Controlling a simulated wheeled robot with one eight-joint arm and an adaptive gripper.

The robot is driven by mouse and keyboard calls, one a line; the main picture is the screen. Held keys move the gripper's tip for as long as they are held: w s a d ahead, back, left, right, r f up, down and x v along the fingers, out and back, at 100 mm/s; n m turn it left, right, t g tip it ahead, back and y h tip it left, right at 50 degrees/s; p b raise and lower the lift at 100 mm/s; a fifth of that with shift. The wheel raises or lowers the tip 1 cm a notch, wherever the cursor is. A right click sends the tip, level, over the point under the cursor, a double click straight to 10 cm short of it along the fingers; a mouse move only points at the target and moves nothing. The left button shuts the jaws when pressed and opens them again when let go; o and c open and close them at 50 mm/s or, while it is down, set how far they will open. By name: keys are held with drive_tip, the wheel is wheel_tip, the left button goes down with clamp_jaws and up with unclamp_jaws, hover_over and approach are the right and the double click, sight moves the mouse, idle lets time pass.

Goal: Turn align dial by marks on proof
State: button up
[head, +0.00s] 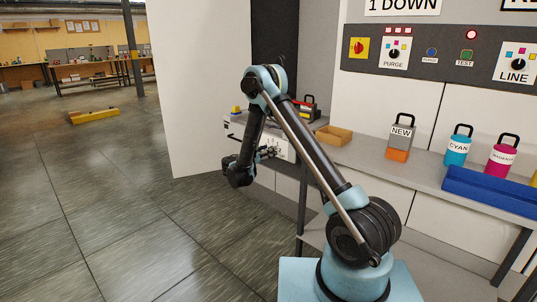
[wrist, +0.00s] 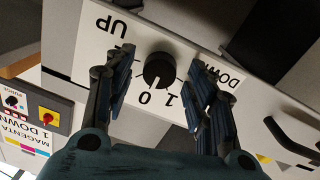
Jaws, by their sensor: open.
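The align dial (wrist: 158,70) is a round black knob on a white plate (wrist: 95,45) in the wrist view. The plate has UP, DOWN, 1 and 0 lettering, upside down in this picture. A pale pointer line on the knob points down near the 0. My gripper (wrist: 162,62) is open, with one finger on each side of the knob; contact cannot be told. In the head view my gripper (head: 268,153) is in front of the white dial plate (head: 284,150), and the knob is hidden. I cannot make out a proof sheet with certainty.
A control panel (head: 430,54) with purge and line dials is at upper right, below a cut-off "1 DOWN" sign (head: 403,5). The shelf holds a NEW box (head: 401,135), ink bottles (head: 457,148) and a blue tray (head: 490,190). A large white panel (head: 195,90) stands left; floor there is open.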

drive_tip(key=c, duration=1.1)
drive_tip(key=shift+o, duration=0.2)
drive_tip(key=shift+w+a+f+n, duration=0.1)
drive_tip(key=shift+n, duration=3.8)
drive_tip(key=o, duration=1.1)
drive_tip(key=shift+c, duration=0.2)
